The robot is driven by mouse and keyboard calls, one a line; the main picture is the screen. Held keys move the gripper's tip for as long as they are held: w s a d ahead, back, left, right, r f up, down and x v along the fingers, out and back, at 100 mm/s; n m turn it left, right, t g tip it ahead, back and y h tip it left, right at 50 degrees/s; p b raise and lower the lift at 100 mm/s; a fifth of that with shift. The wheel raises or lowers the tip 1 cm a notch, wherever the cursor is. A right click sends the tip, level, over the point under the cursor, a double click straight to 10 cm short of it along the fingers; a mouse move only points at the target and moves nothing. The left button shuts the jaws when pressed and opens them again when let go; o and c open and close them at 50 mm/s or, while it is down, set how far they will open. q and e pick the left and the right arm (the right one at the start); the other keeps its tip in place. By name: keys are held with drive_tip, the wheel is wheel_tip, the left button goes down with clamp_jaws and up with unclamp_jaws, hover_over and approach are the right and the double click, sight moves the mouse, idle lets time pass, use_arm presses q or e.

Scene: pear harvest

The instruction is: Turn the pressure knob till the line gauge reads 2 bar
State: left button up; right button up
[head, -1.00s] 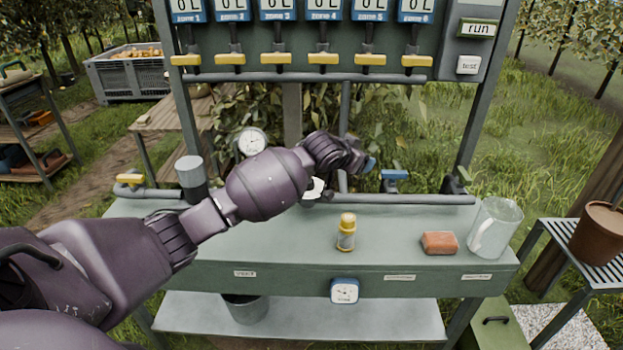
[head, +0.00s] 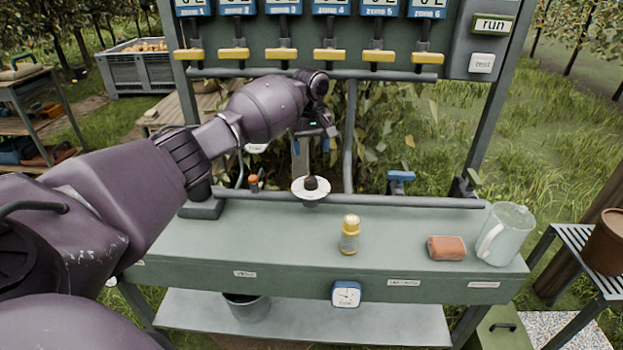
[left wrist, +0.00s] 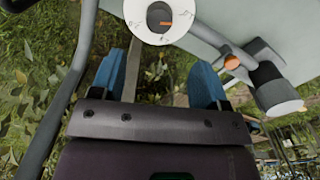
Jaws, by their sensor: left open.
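The pressure knob (head: 311,183) is a dark knob on a white round dial plate, on the pipe along the back of the bench. In the left wrist view the knob (left wrist: 159,16) and its marked plate show at the top edge, beyond the fingertips. The line gauge (head: 256,148) is almost wholly hidden behind my left arm; its reading cannot be seen. My left gripper (head: 311,146) is above and behind the knob, apart from it. Its blue fingers (left wrist: 158,75) are open with nothing between them. My right gripper is not in view.
A yellow-capped bottle (head: 349,235), an orange-brown block (head: 446,248) and a clear jug (head: 505,235) stand on the bench (head: 270,245). A blue valve handle (head: 401,176) is right of the knob. A small orange-topped fitting (head: 254,183) is to its left. Yellow zone levers (head: 284,54) hang above.

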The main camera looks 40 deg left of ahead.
use_arm(q)
drive_tip(key=b, duration=0.1)
hover_over(311, 180)
wheel_tip(311, 180, down, 6)
drive_tip(key=shift+a+r, duration=0.1)
drive_tip(key=shift+r, duration=0.1)
wheel_tip(311, 180, down, 4)
drive_tip(key=shift+r+b, duration=0.15)
drive_tip(key=shift+b, duration=0.4)
drive_tip(key=shift+w+f, duration=0.1)
drive_tip(key=shift+f, duration=0.65)
drive_tip(key=shift+c, duration=0.5)
